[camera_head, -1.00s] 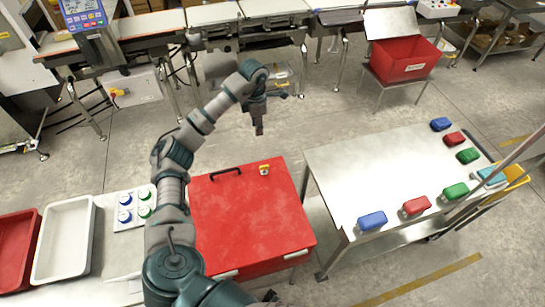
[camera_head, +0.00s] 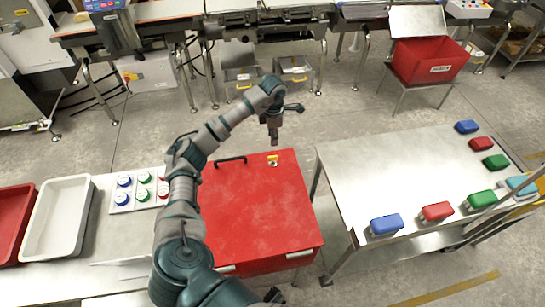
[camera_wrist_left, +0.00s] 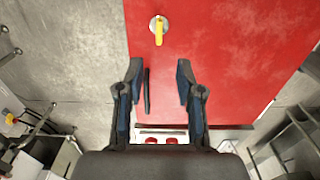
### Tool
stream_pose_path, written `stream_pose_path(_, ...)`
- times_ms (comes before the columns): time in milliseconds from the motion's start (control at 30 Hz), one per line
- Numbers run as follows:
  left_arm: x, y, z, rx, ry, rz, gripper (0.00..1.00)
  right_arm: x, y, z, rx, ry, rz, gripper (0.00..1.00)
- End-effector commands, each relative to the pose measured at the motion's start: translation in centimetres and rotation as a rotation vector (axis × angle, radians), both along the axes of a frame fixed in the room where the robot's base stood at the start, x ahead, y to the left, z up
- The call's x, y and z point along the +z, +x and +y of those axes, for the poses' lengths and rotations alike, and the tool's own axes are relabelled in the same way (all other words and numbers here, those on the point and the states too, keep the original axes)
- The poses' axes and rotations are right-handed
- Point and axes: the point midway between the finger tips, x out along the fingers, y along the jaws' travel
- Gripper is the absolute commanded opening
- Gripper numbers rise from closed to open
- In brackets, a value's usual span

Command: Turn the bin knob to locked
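The red bin (camera_head: 255,215) has a closed red lid with a black handle (camera_head: 230,160). A small yellow knob (camera_head: 272,158) sits near the lid's far edge. In the left wrist view the knob (camera_wrist_left: 159,32) has a pale round base, and its yellow bar points down the picture. My left gripper (camera_head: 274,140) is just beyond the knob in the head view. In the wrist view the left gripper (camera_wrist_left: 158,78) is open and empty; its fingers straddle the knob's line, apart from it. The black handle (camera_wrist_left: 147,92) shows edge-on between the fingers. My right gripper is not seen.
A steel table (camera_head: 385,180) with several coloured packs stands right of the bin. A button panel (camera_head: 138,192) and a white tray (camera_head: 58,220) are at the left. A conveyor (camera_head: 235,22) runs along the back. An open red box (camera_head: 428,65) stands at the back right.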

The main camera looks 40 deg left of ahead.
Motion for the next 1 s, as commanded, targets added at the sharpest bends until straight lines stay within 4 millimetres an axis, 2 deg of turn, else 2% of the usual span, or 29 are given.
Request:
stream_pose_path(33,-1.5,-0.1,0.0,0.0,-0.001,0.006,0.36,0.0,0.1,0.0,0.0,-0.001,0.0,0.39)
stream_pose_path(200,-5.8,0.0,0.3,0.001,-0.003,0.005,0.36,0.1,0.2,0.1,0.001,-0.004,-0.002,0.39)
stream_pose_path(400,-9.9,-0.1,0.3,0.001,-0.005,0.004,0.36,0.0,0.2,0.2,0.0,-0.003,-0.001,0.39)
stream_pose_path(500,-11.2,0.0,0.3,0.001,-0.004,0.002,0.36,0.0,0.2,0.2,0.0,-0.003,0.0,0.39)
stream_pose_path(700,-12.4,0.0,0.2,0.0,-0.002,0.0,0.36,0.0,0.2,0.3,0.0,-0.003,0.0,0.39)
stream_pose_path(967,-12.5,0.0,0.2,0.0,-0.001,0.0,0.36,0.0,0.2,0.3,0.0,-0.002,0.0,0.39)
stream_pose_path(1000,-12.5,0.0,0.2,0.0,-0.001,0.0,0.26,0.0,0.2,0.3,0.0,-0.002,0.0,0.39)
